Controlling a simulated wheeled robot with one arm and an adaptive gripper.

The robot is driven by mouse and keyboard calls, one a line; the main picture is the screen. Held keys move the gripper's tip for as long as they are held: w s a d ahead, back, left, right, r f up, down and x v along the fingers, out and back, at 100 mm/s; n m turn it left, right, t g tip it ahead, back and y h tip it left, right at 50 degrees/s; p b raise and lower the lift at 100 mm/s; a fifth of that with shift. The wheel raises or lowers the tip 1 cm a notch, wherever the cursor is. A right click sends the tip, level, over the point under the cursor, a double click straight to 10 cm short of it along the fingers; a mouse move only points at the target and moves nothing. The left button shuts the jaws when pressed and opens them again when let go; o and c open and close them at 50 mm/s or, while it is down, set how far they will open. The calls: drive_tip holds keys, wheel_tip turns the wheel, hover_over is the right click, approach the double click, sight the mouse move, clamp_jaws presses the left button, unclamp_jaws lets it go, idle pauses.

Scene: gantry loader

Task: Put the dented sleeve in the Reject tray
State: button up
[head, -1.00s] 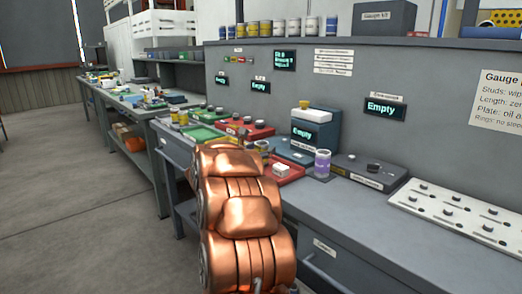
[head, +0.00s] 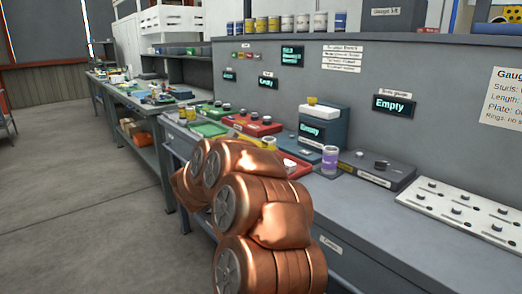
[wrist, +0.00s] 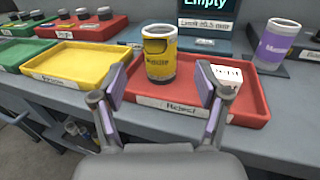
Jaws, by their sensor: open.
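A yellow-labelled sleeve (wrist: 160,62) stands upright in the wrist view, with a dark uneven patch on its upper side that may be the dent. It appears to stand inside the red Reject tray (wrist: 180,97), toward its back left. My gripper (wrist: 162,95) is open, its two purple-padded fingers apart in front of the sleeve, with nothing between the tips. In the head view my copper arm hides the gripper and part of the red tray (head: 297,164).
A white tag or card (wrist: 227,73) lies at the red tray's right. A yellow tray (wrist: 82,62) and a green tray (wrist: 18,55) stand to the left. A purple-labelled sleeve (wrist: 283,47) stands at the right. The bench front right is clear (head: 385,235).

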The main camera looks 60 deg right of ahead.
drive_tip(key=shift+s+a, duration=0.1)
drive_tip(key=shift+a, duration=1.5)
